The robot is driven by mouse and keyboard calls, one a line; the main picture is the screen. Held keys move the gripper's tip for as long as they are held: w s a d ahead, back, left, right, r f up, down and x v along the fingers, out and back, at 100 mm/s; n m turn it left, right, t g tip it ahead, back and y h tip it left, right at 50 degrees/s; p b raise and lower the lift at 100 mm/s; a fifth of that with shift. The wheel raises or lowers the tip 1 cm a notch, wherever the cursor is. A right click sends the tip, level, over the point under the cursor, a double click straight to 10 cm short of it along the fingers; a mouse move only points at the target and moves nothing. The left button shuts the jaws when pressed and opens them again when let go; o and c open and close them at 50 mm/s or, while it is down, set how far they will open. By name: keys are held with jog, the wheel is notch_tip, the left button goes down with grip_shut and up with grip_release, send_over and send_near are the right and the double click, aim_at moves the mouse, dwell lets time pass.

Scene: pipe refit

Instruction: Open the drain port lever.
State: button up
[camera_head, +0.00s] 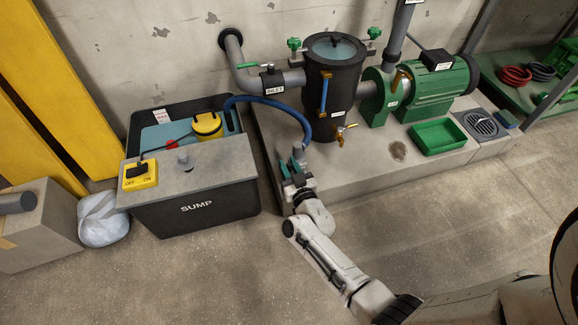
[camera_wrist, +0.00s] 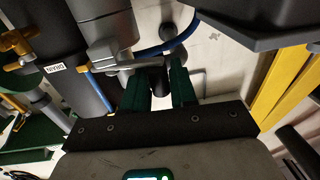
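The dark tank (camera_head: 332,85) stands on a concrete plinth. A brass lever (camera_head: 345,128) sits low on its front, and it also shows in the wrist view (camera_wrist: 15,40) at the left, near a label reading DRAIN (camera_wrist: 55,68) upside down. My gripper (camera_head: 293,170) is left of the lever and apart from it, by the plinth's left edge. In the wrist view its green fingers (camera_wrist: 160,75) are apart, and I see no drain lever between them. A grey fitting (camera_head: 299,153) at the blue hose's end is close beyond the fingertips. Whether they touch it is unclear.
The blue hose (camera_head: 265,98) arches from the sump box (camera_head: 195,208) past the tank. The inlet pipe (camera_head: 255,82) is behind it. A green pump (camera_head: 435,90) and a green tray (camera_head: 437,136) are on the right. The floor in front is clear.

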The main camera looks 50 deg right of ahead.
grip_shut()
jog(key=shift+w+r+m+h+p, duration=0.25)
jog(key=shift+m+h+p, duration=0.15)
jog(key=shift+p, duration=0.3)
jog(key=shift+w+d+f+m+g+h+p, duration=0.15)
jog(key=shift+m+g+h+p, duration=0.2)
jog(key=shift+m+g+h, duration=0.25)
jog(key=shift+w+d+f+m+g+h+p, duration=0.15)
jog(key=shift+m+g+h+p, duration=0.15)
jog(key=shift+m+g+h, duration=0.3)
jog(key=shift+r+h, duration=0.1)
jog(key=shift+h, duration=0.2)
jog(key=shift+o, duration=1.6)
grip_release()
jog(key=shift+s, duration=0.1)
jog(key=p+v, duration=0.3)
jog(key=v, duration=0.7)
jog(key=shift+s+a, duration=0.2)
jog(key=shift+a, duration=0.15)
